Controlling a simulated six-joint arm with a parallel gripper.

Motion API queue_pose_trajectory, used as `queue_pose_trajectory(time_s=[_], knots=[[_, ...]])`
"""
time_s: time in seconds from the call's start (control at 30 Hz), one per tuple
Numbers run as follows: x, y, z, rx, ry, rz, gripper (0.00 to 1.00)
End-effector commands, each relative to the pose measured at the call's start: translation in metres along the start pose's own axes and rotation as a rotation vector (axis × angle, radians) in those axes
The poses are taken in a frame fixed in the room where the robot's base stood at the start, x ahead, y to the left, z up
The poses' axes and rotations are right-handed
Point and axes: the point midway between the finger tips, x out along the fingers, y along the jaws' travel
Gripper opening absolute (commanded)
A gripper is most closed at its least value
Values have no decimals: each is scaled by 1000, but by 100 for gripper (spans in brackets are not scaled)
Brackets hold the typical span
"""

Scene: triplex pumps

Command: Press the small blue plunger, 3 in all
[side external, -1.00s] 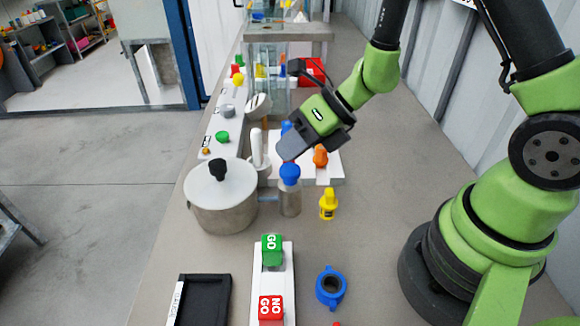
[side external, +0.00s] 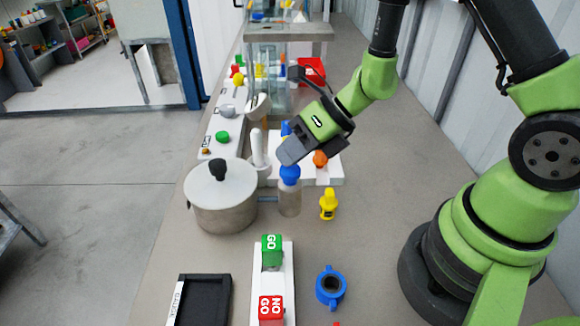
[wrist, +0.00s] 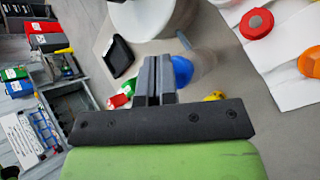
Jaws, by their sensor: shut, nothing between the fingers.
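A blue rounded top (side external: 290,175) sits on an upright, clear-greyish cylinder (side external: 290,202) to the right of the steel pot. My gripper (side external: 284,156) is shut and empty, angled down, its fingertips just above or at the blue top; I cannot tell whether they touch. In the wrist view the blue top (wrist: 181,70) shows just right of the closed fingers (wrist: 158,68), which partly cover it. Another blue piece (side external: 286,128) is mostly hidden behind my gripper, by a white base (side external: 331,174) with an orange knob (side external: 320,158).
The lidded steel pot (side external: 222,205) stands close on the left, with a white upright handle (side external: 258,150) behind it. A small yellow bottle (side external: 328,204) is at right. GO and NO GO blocks (side external: 271,250), a blue ring (side external: 331,287) and a black tray (side external: 204,299) lie in front.

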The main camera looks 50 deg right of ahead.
Motion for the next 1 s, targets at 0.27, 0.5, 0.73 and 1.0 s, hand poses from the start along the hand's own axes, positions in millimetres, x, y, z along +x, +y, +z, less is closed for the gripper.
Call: queue_pose_trajectory(time_s=[0.27,0.5,0.73,1.0], knots=[[2,-2,-2,-1,0,1,0],[5,-3,-3,1,0,1,0],[6,-4,-4,0,0,1,0],[9,-6,-6,1,1,1,0]])
